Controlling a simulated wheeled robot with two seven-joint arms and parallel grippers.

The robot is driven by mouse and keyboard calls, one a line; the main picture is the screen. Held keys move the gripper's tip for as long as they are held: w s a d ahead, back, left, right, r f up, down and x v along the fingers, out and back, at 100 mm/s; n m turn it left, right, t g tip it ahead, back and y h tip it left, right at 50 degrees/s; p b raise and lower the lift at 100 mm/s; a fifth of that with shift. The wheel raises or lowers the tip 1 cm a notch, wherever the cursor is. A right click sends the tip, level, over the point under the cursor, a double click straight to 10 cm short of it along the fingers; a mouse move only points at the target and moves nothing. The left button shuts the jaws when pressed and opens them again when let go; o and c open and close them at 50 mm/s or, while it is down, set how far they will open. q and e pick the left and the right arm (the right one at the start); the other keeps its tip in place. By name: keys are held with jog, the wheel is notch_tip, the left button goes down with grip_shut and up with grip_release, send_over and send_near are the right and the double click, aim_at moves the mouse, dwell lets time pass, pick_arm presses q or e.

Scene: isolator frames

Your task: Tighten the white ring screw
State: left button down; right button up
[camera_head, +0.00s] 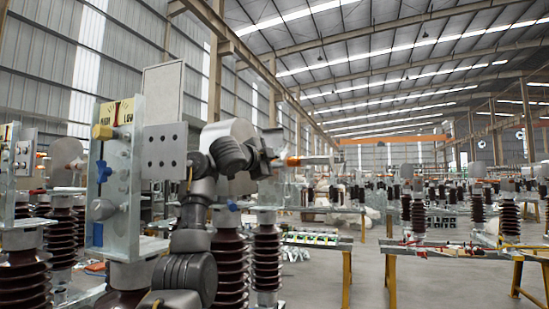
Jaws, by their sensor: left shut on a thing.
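A light metal isolator frame (123,190) stands at the left on dark ribbed insulators. It carries a yellow knob (102,131), a blue knob (103,171) and a whitish ring-like part (102,209); I cannot tell for sure that this is the white ring screw. My left gripper (278,157) is right of the frame, raised, and points to the right, away from those parts. It is shut on a slim thing with an orange section (294,161); its outline is partly hidden by the fingers and merges with the background. My right gripper is out of view.
A grey plate with holes (165,151) stands close behind my left arm. Dark ribbed insulators (267,258) rise below it. Workbenches with yellow legs (447,251) stand at the right. Open floor (368,278) lies between the benches.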

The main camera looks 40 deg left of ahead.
pick_arm(q)
jog(key=shift+m+p, duration=0.5)
jog(key=shift+m, duration=0.4)
jog(key=shift+f, duration=0.1)
jog(key=c, duration=1.4)
grip_release()
jog(key=shift+o, duration=0.2)
